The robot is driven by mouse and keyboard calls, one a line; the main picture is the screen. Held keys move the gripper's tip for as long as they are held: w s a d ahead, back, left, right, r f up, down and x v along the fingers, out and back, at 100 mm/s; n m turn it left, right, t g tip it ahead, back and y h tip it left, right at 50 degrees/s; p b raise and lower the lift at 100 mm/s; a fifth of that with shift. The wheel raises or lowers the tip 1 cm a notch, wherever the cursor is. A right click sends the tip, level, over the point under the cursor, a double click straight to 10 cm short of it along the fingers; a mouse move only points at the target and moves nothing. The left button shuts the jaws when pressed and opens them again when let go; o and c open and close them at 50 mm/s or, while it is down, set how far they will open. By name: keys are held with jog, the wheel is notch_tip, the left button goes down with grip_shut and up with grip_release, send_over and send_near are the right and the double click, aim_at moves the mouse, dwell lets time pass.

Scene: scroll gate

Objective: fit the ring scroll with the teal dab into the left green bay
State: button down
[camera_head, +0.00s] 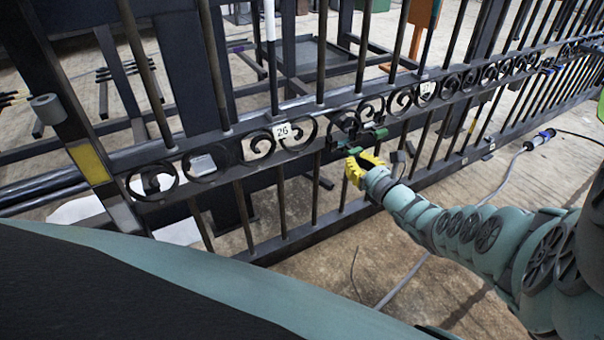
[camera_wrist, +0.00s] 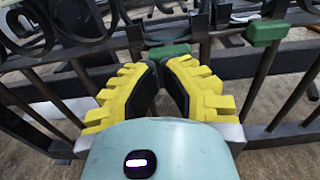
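The gate's scroll rail holds two green parts that look like bay markers. In the head view the left one (camera_head: 353,151) is right at my fingertips and the other (camera_head: 379,132) is a little to the right. In the wrist view the left one (camera_wrist: 169,50) lies just beyond my fingertips, the other (camera_wrist: 264,33) up and right. My gripper (camera_head: 357,159) has yellow fingers; in the wrist view its tips (camera_wrist: 159,62) lean close together with a narrow dark gap. I cannot tell whether anything is in that gap. No ring scroll with a teal dab can be made out.
Dark gate bars and scrollwork (camera_head: 262,143) run across in front of my arm. A plate marked 26 (camera_head: 282,131) is left of my gripper. A yellow patch (camera_head: 89,164) is on the left post. A grey hose (camera_head: 505,180) crosses the floor at right.

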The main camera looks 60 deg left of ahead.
jog(key=shift+w+a+r, duration=0.15)
jog(key=shift+a, duration=0.15)
jog(key=shift+w, duration=0.1)
